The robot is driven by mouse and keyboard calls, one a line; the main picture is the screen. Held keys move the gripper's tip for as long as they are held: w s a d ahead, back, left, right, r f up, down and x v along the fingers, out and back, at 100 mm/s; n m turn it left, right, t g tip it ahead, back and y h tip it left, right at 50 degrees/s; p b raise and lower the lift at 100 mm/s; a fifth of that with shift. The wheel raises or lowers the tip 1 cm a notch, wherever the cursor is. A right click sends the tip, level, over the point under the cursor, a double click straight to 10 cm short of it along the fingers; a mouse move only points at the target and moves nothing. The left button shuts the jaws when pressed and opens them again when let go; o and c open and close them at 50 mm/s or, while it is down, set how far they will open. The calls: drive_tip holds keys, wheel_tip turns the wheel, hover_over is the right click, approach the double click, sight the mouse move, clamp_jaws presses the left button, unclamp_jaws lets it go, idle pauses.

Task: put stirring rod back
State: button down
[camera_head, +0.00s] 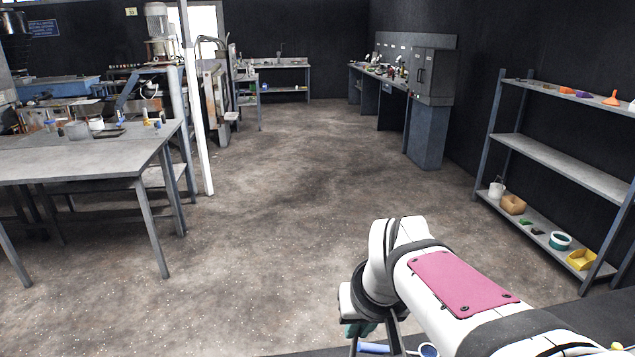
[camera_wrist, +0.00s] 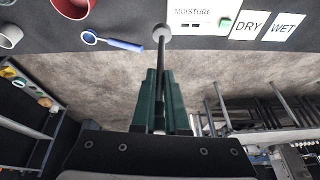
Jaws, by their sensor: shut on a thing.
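My gripper (camera_wrist: 161,78) has dark green fingers and is shut on a thin grey rod, the stirring rod (camera_wrist: 161,50). The rod runs out past the fingertips and ends in a round pale grey tip (camera_wrist: 162,31), close to the edge of a dark work surface in the wrist view. I cannot tell whether the tip touches that surface. In the head view my gripper (camera_head: 358,328) is at the bottom, partly hidden by my arm. No holder for the rod can be made out.
On the dark surface (camera_wrist: 135,14) lie a blue-handled round tool (camera_wrist: 115,43), a red cup (camera_wrist: 73,6), a grey cup (camera_wrist: 9,36), a white moisture meter (camera_wrist: 194,16), and DRY (camera_wrist: 247,26) and WET (camera_wrist: 284,27) labels. A shelf (camera_head: 560,157) stands right. Open floor lies beyond.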

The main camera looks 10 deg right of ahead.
drive_tip(key=s+d+f+m+g+h, duration=0.1)
drive_tip(key=s+d+f+m+h, duration=0.1)
drive_tip(key=s+d+m, duration=0.4)
drive_tip(key=s+d+f+m+g+h, duration=0.15)
drive_tip(key=d+m, duration=0.25)
drive_tip(key=d, duration=0.5)
drive_tip(key=s+d+f+m+g+h, duration=0.1)
drive_tip(key=s+d+f+m, duration=0.1)
drive_tip(key=s+d+m, duration=0.4)
drive_tip(key=s+d+f+m+g+y, duration=0.1)
drive_tip(key=s+d+m+g, duration=0.1)
drive_tip(key=s+d+m, duration=0.3)
drive_tip(key=s+d+f+m+g, duration=0.1)
drive_tip(key=s+d+m+g, duration=0.15)
drive_tip(key=s, duration=0.55)
drive_tip(key=s+d+f+m+g+y, duration=0.1)
drive_tip(key=s+d+m, duration=0.1)
drive_tip(key=s+m, duration=0.35)
drive_tip(key=w+d+f, duration=0.2)
drive_tip(key=w+f, duration=0.8)
drive_tip(key=f, duration=0.1)
drive_tip(key=shift+d+f, duration=0.15)
drive_tip(key=shift+d, duration=0.25)
drive_tip(key=shift+f, duration=0.1)
drive_tip(key=c, duration=0.9)
unclamp_jaws()
drive_tip(key=shift+c, duration=0.2)
